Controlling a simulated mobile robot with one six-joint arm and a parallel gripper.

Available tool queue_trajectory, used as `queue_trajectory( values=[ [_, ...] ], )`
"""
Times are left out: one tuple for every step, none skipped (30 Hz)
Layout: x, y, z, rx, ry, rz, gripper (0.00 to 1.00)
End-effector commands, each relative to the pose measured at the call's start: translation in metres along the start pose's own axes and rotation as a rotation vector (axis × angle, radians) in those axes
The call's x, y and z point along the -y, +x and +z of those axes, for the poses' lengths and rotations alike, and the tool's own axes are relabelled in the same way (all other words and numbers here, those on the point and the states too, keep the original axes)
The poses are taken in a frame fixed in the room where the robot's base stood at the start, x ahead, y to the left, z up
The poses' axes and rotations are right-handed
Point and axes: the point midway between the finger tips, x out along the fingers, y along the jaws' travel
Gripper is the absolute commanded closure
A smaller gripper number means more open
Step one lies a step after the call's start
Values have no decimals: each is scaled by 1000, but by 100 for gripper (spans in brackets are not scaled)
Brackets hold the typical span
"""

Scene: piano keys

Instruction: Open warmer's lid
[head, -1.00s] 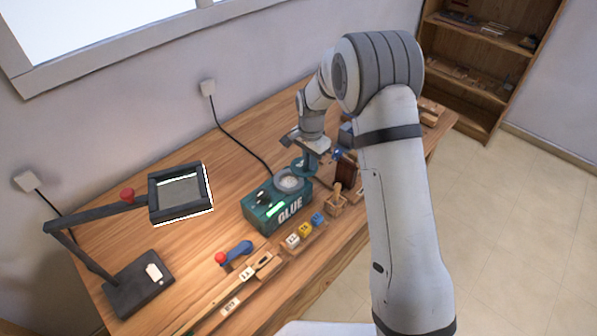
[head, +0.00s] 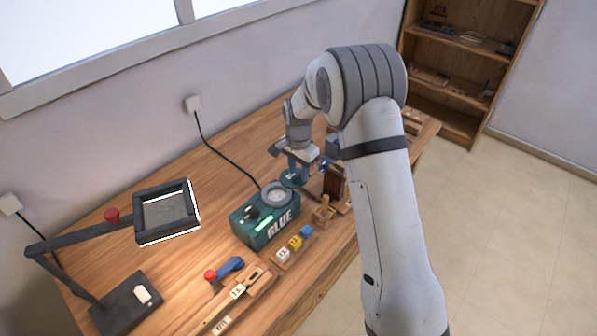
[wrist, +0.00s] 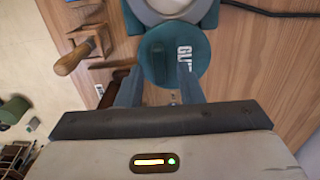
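The teal warmer (head: 262,228), a box marked GLUE, stands on the workbench. Its round pot (head: 277,194) is uncovered in the head view, and part of its rim (wrist: 172,12) shows at the top of the wrist view. The lid (wrist: 192,68), a teal disc with partly hidden white lettering, is beside the pot rim, not over it. It also shows in the head view (head: 293,180). My gripper (wrist: 158,80) is over the lid, with its fingers apart on either side of a darker teal part. I cannot tell whether they touch it.
A wooden block with a handle (wrist: 82,50) stands close to my gripper. Small coloured blocks (head: 295,243) sit in front of the warmer. A lamp (head: 165,212) stands at the left. A black cable (head: 222,155) runs behind the warmer.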

Motion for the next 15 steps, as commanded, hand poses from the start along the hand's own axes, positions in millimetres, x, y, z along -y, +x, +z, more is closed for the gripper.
queue_trajectory(
  values=[
    [1,-7,0,-2,0,-3,66],
    [1,-11,0,-2,0,-3,66],
    [1,-19,0,-3,0,-5,66],
    [1,-24,0,-3,0,-4,66],
    [1,-29,-1,-3,0,-5,66],
    [1,-37,-1,-3,0,-4,66],
    [1,-41,-1,-3,0,-4,66],
    [1,-46,0,-2,0,-3,66],
    [1,-52,0,-2,0,-3,66],
    [1,-56,0,-2,0,-3,66],
    [1,-59,0,-2,0,-2,66],
    [1,-63,0,-1,0,-2,66],
    [1,-65,0,-1,0,-2,66],
    [1,-67,0,-1,0,-2,66],
    [0,-69,0,-1,0,-1,66]
  ],
)
